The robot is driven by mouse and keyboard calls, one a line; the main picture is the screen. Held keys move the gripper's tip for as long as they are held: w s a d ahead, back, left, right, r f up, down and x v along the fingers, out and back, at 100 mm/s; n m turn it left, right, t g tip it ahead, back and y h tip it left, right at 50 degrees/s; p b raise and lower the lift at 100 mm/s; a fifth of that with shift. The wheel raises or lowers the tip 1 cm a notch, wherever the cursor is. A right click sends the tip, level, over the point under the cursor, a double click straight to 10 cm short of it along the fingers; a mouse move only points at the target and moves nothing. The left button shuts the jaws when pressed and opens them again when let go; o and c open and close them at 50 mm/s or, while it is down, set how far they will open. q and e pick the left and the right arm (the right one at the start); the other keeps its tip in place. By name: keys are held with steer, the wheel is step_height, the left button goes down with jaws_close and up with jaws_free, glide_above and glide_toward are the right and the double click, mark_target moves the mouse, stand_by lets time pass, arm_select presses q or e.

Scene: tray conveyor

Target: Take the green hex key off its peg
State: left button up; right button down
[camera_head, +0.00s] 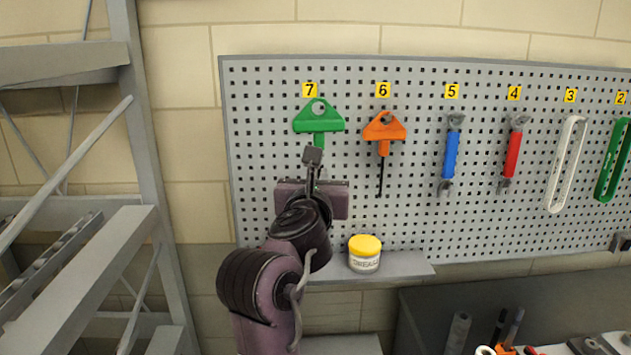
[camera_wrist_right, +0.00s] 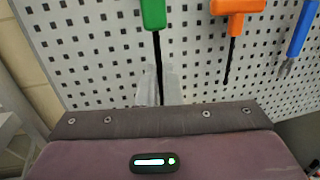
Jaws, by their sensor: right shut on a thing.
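The green hex key (camera_head: 319,121) hangs on the pegboard (camera_head: 430,215) under label 7, with its triangular handle up. My right gripper (camera_head: 316,168) is in front of the board, just below that handle. In the right wrist view the green handle (camera_wrist_right: 153,14) is at the top, and its dark shaft runs down between the fingers of my right gripper (camera_wrist_right: 158,88), which is shut on it. The gripper and arm hide the shaft in the head view. My left gripper is not in view.
An orange hex key (camera_head: 384,130) hangs close on the right under label 6. Blue (camera_head: 450,155) and red (camera_head: 512,155) tools hang further right. A yellow-lidded jar (camera_head: 365,254) stands on the shelf (camera_head: 408,266) below. A grey rack (camera_head: 150,190) stands at the left.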

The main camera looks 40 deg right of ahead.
steer(key=shift+s+a+f+y, duration=0.15)
steer(key=shift+a+f+y, duration=0.15)
steer(key=shift+a+f, duration=0.65)
steer(key=shift+s+a+r, duration=0.15)
steer(key=shift+a, duration=0.1)
steer(key=x, duration=0.3)
steer(key=shift+w, duration=0.35)
steer(key=shift+s, duration=0.1)
